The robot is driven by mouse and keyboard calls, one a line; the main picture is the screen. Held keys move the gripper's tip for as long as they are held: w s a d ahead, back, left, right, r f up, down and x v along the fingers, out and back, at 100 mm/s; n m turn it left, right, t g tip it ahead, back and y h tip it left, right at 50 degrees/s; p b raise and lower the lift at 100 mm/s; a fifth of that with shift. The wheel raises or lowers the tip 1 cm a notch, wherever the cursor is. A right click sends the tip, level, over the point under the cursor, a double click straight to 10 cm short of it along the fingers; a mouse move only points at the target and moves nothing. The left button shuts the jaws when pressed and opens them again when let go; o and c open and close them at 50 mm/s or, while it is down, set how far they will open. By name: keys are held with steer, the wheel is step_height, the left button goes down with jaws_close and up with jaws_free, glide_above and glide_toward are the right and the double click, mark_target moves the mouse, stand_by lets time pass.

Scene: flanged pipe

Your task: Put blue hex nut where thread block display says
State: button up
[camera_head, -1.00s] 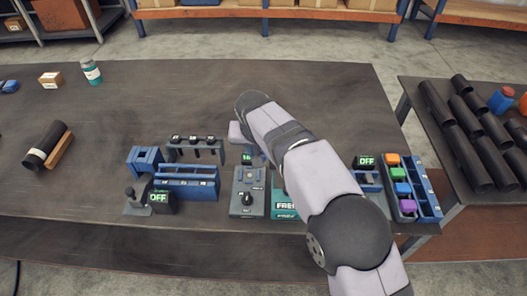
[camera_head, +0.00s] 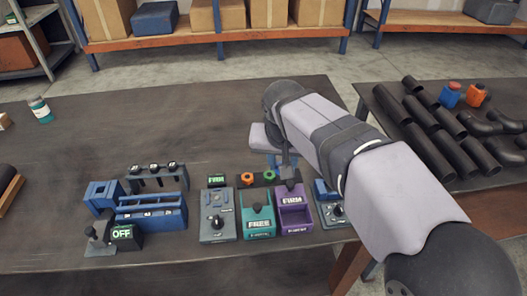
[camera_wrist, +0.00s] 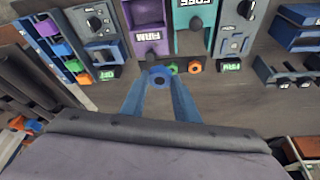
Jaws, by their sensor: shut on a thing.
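The blue hex nut (camera_wrist: 158,81) is held between the blue fingertips of my gripper (camera_wrist: 158,86) in the wrist view. In the head view my gripper (camera_head: 279,163) is behind the purple tray, and the nut cannot be made out. The grey thread block (camera_head: 217,217) has a dark knob, and the green display (camera_head: 216,180) behind it appears to read FIRM. The teal tray (camera_head: 258,223) is labelled FREE. The purple tray (camera_head: 293,220), to its right, is labelled FIRM. Both trays also show upside down in the wrist view, the purple one (camera_wrist: 146,30) just beyond my fingertips.
An orange nut (camera_head: 246,177) and a green nut (camera_head: 269,176) stand behind the trays. A blue slotted rack (camera_head: 151,215) and an OFF display (camera_head: 123,234) stand at left. Dark pipes (camera_head: 437,130) lie on the right table. The table behind the devices is mostly clear.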

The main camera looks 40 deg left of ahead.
steer(key=s+d+f+m+h, duration=0.1)
steer(key=s+d+f+m, duration=0.1)
steer(key=d+f, duration=0.4)
steer(key=shift+s+d+f+m, duration=0.2)
steer(key=shift+s+f+m, duration=0.1)
steer(key=shift+m, duration=0.1)
steer(key=shift+f, duration=0.1)
stand_by(1.1)
steer(key=shift+f+b, duration=1.9)
steer(key=shift+f, duration=0.1)
steer(key=shift+f+b, duration=1.05)
steer(key=shift+f, duration=0.25)
